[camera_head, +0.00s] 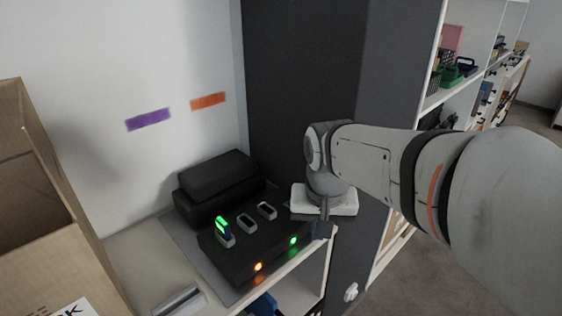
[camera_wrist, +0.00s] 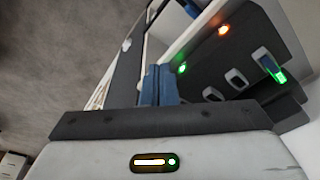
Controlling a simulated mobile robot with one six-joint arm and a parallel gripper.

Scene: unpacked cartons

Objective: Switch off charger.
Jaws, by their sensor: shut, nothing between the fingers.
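The charger (camera_head: 250,243) is a black box on the shelf, with several slots on top and two lights on its front: an orange one (camera_head: 258,266) at left and a green one (camera_head: 293,241) at right. A device with a green lit face (camera_head: 223,228) stands in its left slot; the other slots look empty. The charger also shows in the wrist view (camera_wrist: 225,60), turned around. My gripper (camera_head: 322,231) is shut and empty beside the charger's right front end, near the green light. In the wrist view its blue fingers (camera_wrist: 159,72) are together, with the green light just beyond them.
A black case (camera_head: 218,183) lies behind the charger. An open cardboard box (camera_head: 45,215) stands at left. A dark panel (camera_head: 300,90) rises behind my arm. Purple (camera_head: 148,120) and orange (camera_head: 208,101) labels mark the wall. Stocked shelves (camera_head: 465,75) are at right.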

